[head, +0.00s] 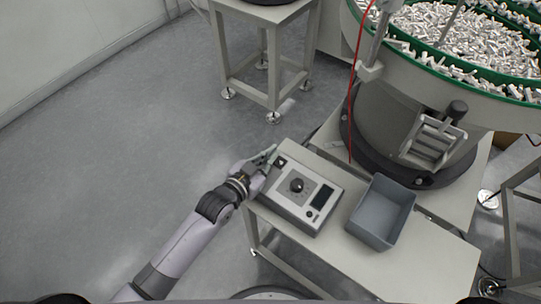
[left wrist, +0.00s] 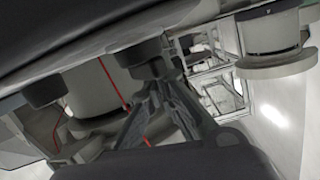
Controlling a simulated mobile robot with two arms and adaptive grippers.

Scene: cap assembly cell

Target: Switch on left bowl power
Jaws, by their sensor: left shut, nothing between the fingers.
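The bowl's control box (head: 300,193) sits on the left end of the light table. It has a round black knob (head: 297,185), a dark display (head: 321,197), a small dark switch (head: 281,161) at its far left corner and a small round button (head: 310,214). My left gripper (head: 268,156) is shut and empty, right at the switch corner of the box. I cannot tell whether it touches the switch. In the left wrist view the shut fingers (left wrist: 158,100) show close up, with dark rounded shapes above them. My right gripper is in neither view.
A grey open bin (head: 381,212) stands right of the box on the same table. A big feeder bowl (head: 450,50) full of small parts, with a green rim, rises behind. A red cable (head: 354,90) hangs down behind the box. The floor at left is clear.

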